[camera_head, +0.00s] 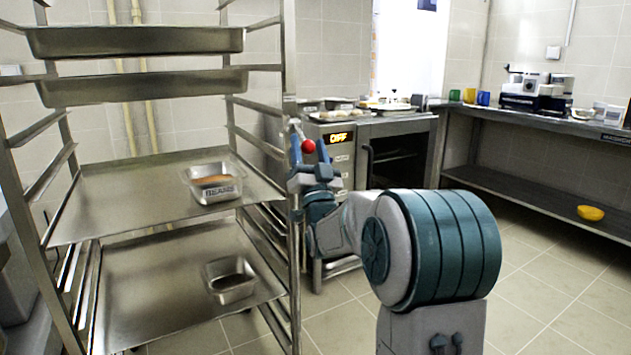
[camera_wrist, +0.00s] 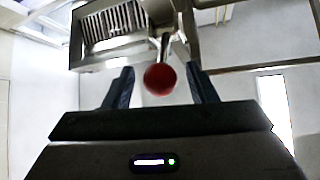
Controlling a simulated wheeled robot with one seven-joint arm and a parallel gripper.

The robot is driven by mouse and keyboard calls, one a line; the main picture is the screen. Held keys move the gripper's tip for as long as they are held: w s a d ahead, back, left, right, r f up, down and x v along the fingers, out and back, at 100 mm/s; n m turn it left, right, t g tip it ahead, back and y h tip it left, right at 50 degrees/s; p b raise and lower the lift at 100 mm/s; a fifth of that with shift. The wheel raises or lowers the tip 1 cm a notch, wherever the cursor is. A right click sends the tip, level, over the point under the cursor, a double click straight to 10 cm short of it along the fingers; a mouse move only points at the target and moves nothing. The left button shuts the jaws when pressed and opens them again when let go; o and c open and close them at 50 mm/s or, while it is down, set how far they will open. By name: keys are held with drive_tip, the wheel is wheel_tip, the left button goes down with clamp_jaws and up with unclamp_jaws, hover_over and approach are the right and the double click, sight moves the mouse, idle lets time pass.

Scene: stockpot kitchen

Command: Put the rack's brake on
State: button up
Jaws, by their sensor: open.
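The metal rack (camera_head: 291,60) stands at the left in the head view, with trays on its rails. A red ball knob (camera_head: 308,146) shows at its right front post; in the wrist view the red knob (camera_wrist: 160,79) hangs on a short metal stem. My gripper (camera_head: 308,135) is at the knob. In the wrist view my gripper (camera_wrist: 159,85) is open, with one blue finger on each side of the knob and visible gaps between. I cannot tell how deep the knob lies between the fingers.
Two shelf trays hold a loaf tin (camera_head: 214,190) and a lower tin (camera_head: 230,287). An oven (camera_head: 400,150) stands behind my gripper. A counter (camera_head: 560,125) runs along the right wall, with a yellow bowl (camera_head: 590,213) on its lower shelf. Tiled floor is clear at the right.

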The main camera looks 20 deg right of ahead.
drive_tip(key=v, duration=1.2)
drive_tip(key=shift+w+r+p, duration=0.15)
drive_tip(key=shift+p, duration=0.15)
drive_tip(key=a+r+n+g+y+p, duration=0.25)
drive_tip(key=a+r+g+p, duration=0.55)
drive_tip(key=p, duration=0.9)
drive_tip(key=s+r+n+g+p, duration=0.1)
drive_tip(key=s+r+g+p, duration=0.2)
drive_tip(key=s+g+p, duration=0.5)
drive_tip(key=s+a+r+n+g+p, duration=0.1)
drive_tip(key=s+g+p, duration=0.6)
drive_tip(key=s, duration=1.1)
wheel_tip(320, 180, up, 3)
drive_tip(key=n+p, duration=0.1)
drive_tip(key=p, duration=0.1)
drive_tip(key=shift+a+g+y+p, duration=0.3)
drive_tip(key=shift+g+y, duration=0.05)
drive_tip(key=shift+g, duration=0.05)
drive_tip(key=shift+f, duration=0.15)
